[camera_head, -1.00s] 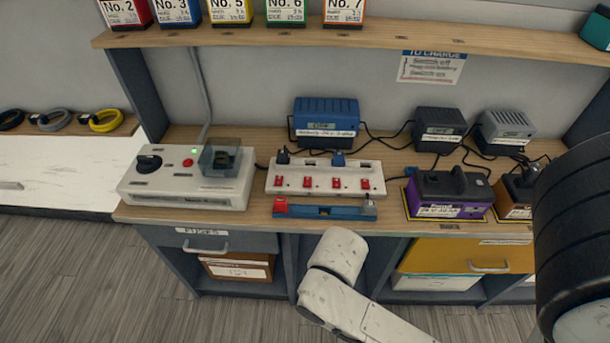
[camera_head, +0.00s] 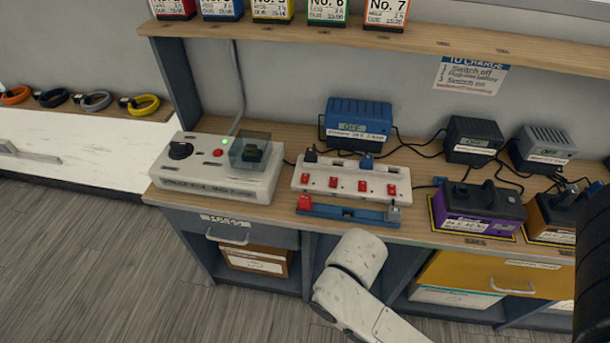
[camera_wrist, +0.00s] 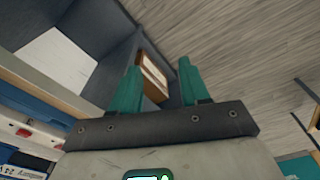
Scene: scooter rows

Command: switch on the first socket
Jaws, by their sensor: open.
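The white socket strip (camera_head: 345,172) lies on the bench in the head view, with a row of red switches along its front. The leftmost switch (camera_head: 305,180) is red; its on or off position is too small to tell. A black plug (camera_head: 311,155) sits at the strip's left end and a blue plug (camera_head: 366,161) further right. In the wrist view my gripper (camera_wrist: 157,85) has its two teal fingers apart with nothing between them. It points toward the shelves under the bench, away from the strip. The gripper itself is not visible in the head view.
A blue bar (camera_head: 348,213) with a red end lies in front of the strip. A grey control box (camera_head: 220,184) stands left. A blue charger (camera_head: 358,118), a black charger (camera_head: 474,138) and a grey charger (camera_head: 543,146) stand behind. A purple battery (camera_head: 480,205) sits right.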

